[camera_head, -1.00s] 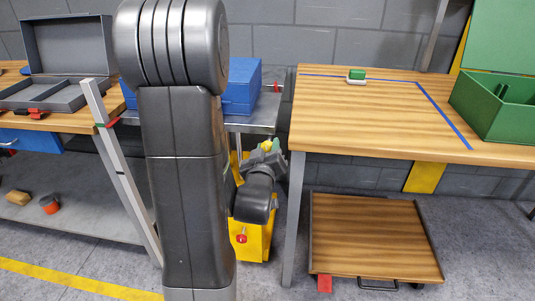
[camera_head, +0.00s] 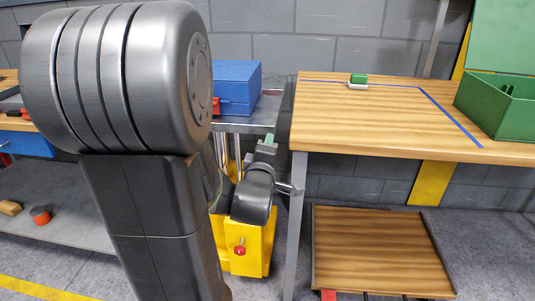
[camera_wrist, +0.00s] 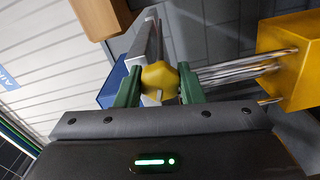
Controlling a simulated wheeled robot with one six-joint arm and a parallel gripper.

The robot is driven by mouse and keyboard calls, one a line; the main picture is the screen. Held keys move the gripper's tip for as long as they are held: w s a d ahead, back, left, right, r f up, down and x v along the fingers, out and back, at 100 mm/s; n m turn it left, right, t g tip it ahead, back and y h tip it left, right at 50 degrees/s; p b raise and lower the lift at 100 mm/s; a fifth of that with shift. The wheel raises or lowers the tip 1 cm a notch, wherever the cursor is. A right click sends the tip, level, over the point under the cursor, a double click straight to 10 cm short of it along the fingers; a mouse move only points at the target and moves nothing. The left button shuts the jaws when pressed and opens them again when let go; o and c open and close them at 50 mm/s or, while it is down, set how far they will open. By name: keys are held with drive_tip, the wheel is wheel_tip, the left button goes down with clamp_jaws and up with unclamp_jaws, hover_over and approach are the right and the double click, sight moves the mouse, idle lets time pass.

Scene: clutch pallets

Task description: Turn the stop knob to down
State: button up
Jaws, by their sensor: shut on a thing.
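My gripper (camera_wrist: 160,88) has two green fingers and is shut on a yellow faceted knob (camera_wrist: 160,76), one finger on each side of it. No label on the knob can be read. In the head view my gripper (camera_head: 267,143) is beyond my arm, beside the metal table, above the yellow stand. The knob is hidden there. A small red knob (camera_head: 240,250) sticks out of the front of the yellow stand (camera_head: 252,228), below my gripper and apart from it.
A blue box (camera_head: 238,85) stands on the metal table (camera_head: 245,120). The wooden workbench (camera_head: 350,125) and its leg (camera_head: 296,220) are close to the right of my gripper. A wooden pallet (camera_head: 375,250) lies below. A green box (camera_head: 497,110) is at the right.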

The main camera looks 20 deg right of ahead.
drive_tip(key=shift+n+b, duration=0.45)
drive_tip(key=shift+n, duration=1.75)
drive_tip(key=o, duration=1)
drive_tip(key=shift+s+a, duration=0.1)
drive_tip(key=p+v, duration=0.2)
drive_tip(key=v, duration=1.1)
drive_tip(key=shift+s+p, duration=0.3)
